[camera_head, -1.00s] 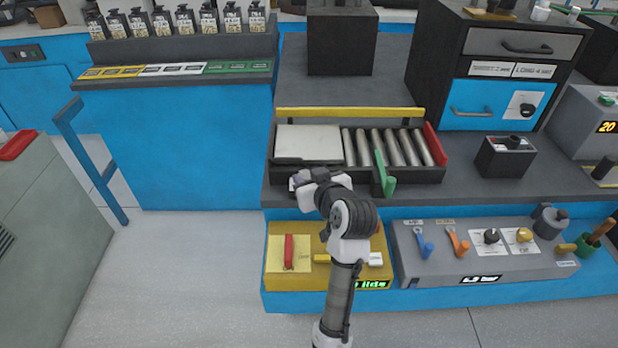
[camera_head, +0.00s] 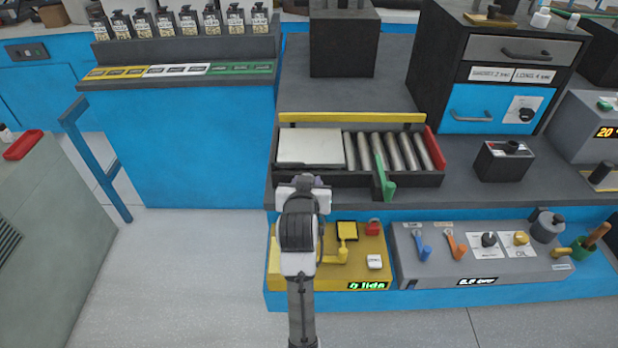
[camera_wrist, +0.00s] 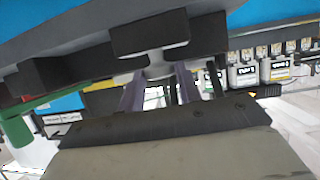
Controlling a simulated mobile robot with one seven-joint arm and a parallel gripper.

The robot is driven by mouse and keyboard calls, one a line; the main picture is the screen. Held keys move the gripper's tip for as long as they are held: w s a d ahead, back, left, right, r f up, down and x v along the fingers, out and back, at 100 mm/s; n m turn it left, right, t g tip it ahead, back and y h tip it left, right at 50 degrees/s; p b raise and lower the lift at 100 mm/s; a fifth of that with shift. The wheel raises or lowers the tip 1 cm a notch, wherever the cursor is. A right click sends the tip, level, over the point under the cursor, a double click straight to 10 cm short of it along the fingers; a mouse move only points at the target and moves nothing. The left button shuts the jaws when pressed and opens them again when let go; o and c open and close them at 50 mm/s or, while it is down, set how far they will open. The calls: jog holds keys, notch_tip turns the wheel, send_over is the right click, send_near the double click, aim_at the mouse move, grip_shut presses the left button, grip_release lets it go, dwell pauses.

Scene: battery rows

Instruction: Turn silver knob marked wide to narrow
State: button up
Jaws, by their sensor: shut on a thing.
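My gripper (camera_head: 305,182) is at the front edge of the roller conveyor, left of the green lever. In the wrist view its purple fingers (camera_wrist: 158,76) are shut on a small grey-silver knob (camera_wrist: 158,62) beneath a black block (camera_wrist: 155,36). The fingers cover part of the knob, and no "wide" or "narrow" marking can be read. In the head view my own wrist hides the knob. The conveyor (camera_head: 358,180) holds a pale plate (camera_head: 310,147) beside its rollers.
The green lever (camera_head: 384,180) stands close to the right of my gripper. Below are a yellow control box (camera_head: 330,272) and a grey panel (camera_head: 440,265) with levers and knobs. A black box (camera_head: 343,45) stands behind. Open floor lies to the left.

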jog(key=m+h, duration=0.1)
jog(key=h, duration=0.1)
jog(key=a+m+g+h, duration=0.1)
jog(key=m+h, duration=0.1)
jog(key=shift+w+m, duration=0.1)
jog(key=shift+m, duration=0.2)
jog(key=shift+w+a+m+g+h, duration=0.1)
jog(key=shift+m+g+h, duration=0.7)
jog(key=shift+m+h, duration=0.65)
jog(key=o, duration=0.9)
jog(key=shift+o, duration=0.2)
jog(key=shift+h, duration=0.25)
jog(key=shift+r, duration=0.15)
